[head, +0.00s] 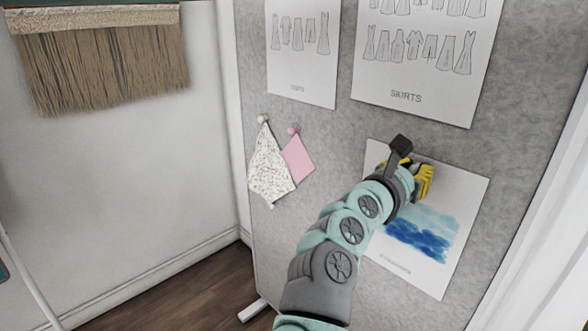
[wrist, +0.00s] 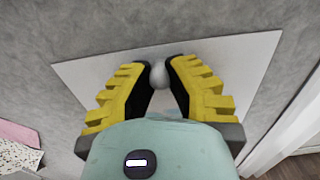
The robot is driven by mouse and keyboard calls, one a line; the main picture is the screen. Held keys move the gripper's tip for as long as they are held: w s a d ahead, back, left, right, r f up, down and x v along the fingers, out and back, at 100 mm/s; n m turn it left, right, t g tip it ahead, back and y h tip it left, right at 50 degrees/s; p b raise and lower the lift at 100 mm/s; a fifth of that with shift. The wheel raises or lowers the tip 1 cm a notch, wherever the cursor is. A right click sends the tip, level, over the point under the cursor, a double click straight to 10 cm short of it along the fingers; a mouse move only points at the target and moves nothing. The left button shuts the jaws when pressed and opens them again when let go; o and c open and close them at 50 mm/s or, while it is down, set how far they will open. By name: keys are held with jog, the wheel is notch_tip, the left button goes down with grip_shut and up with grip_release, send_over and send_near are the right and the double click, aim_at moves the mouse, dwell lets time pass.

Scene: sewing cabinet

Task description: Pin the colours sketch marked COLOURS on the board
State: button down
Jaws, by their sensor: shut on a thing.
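The colours sketch (head: 464,200) is a white sheet with blue paint strokes and a small faint label below them. It lies flat against the grey board (head: 350,130) at the lower right, slightly tilted. My gripper (head: 424,178) is at the upper part of the sheet, and my arm covers its left side.
Two sketches hang above: a tops sheet (head: 302,75) and a skirts sheet (head: 420,85). A speckled cloth (head: 268,170) and a pink cloth (head: 298,157) hang from round pins at the left. A fringed hanging (head: 100,65) is on the left wall. White curtain folds (head: 560,230) stand at right.

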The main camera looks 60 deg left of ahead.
jog(key=c, duration=1)
grip_release()
jog(key=shift+o, duration=0.2)
jog(key=s+d, duration=0.2)
jog(key=s, duration=1)
jog(key=shift+w, duration=0.1)
